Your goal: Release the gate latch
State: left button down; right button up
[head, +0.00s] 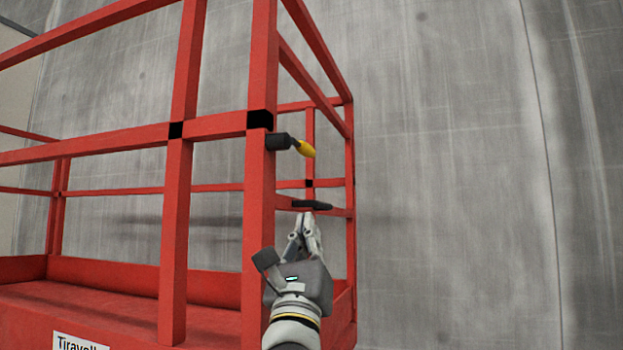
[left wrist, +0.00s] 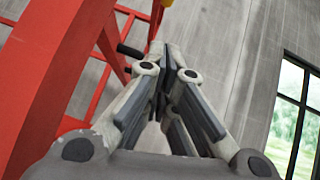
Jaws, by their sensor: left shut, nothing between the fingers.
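The gate latch is a black barrel (head: 278,141) with a yellow-tipped lever (head: 305,148), fixed to a red post of the cage. The lever points right and slightly down. A bit of yellow (left wrist: 167,3) shows at the top edge of the left wrist view. My left gripper (head: 308,216) is below the lever, apart from it, pointing up and away. In the left wrist view its fingers (left wrist: 164,60) are together with nothing between them. My right gripper is in neither view.
The red cage (head: 174,240) has several rails and posts close left of my gripper. A black bar-shaped piece (head: 312,205) sits just above the fingertips in the head view. A grey wall (head: 460,180) stands behind, with open room to the right. A window (left wrist: 296,115) shows at right.

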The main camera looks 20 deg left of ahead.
aim_at(305, 150)
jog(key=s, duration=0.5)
pick_arm(q)
jog(key=s+r+p+x, duration=0.2)
jog(key=p+x, duration=0.4)
jog(key=x, duration=0.6)
jog(key=shift+a+r+p, duration=0.2)
jog(key=shift+r+p, duration=0.1)
jog(key=shift+p, duration=0.1)
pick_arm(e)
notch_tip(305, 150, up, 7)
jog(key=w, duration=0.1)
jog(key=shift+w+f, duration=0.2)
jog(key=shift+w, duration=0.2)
pick_arm(q)
jog(key=shift+w, duration=0.15)
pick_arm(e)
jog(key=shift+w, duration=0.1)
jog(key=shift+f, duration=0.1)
